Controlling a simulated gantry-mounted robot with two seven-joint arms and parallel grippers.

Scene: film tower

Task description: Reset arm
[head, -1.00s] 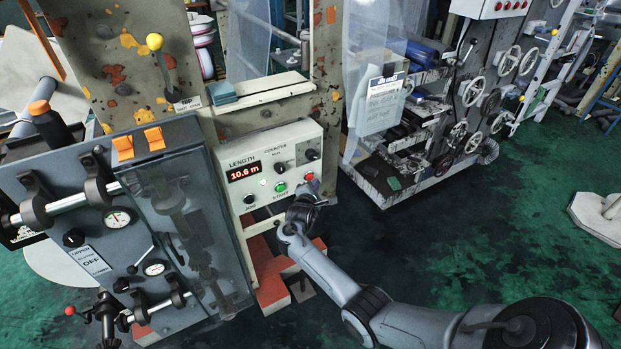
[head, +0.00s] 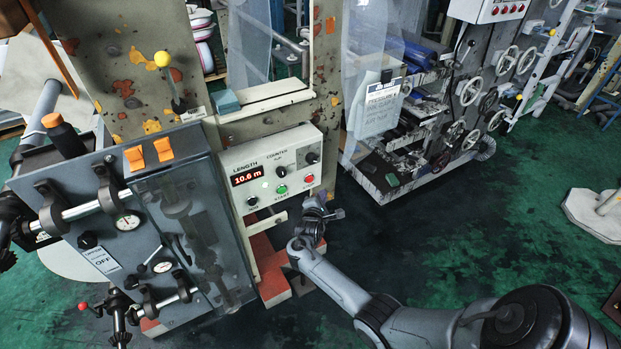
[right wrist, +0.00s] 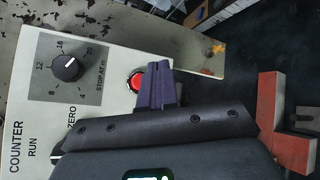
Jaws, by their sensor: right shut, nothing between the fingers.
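My right gripper (head: 333,213) is shut and empty. In the head view it is just below and to the right of the lower right corner of the grey counter panel (head: 262,158). In the right wrist view its closed dark fingers (right wrist: 160,85) appear beside the red button (right wrist: 136,81), with no clear contact. The panel reads 10.6 m in red digits and carries a green START button (head: 282,189), a red button (head: 309,179) and several black knobs. My left gripper cannot be made out in the head view.
A grey cabinet (head: 200,225) with gauges and rollers stands left of the panel. A yellow-knobbed lever (head: 163,60) rises behind it. A machine with several handwheels (head: 470,92) stands at the back right. Green floor (head: 500,220) is open at right.

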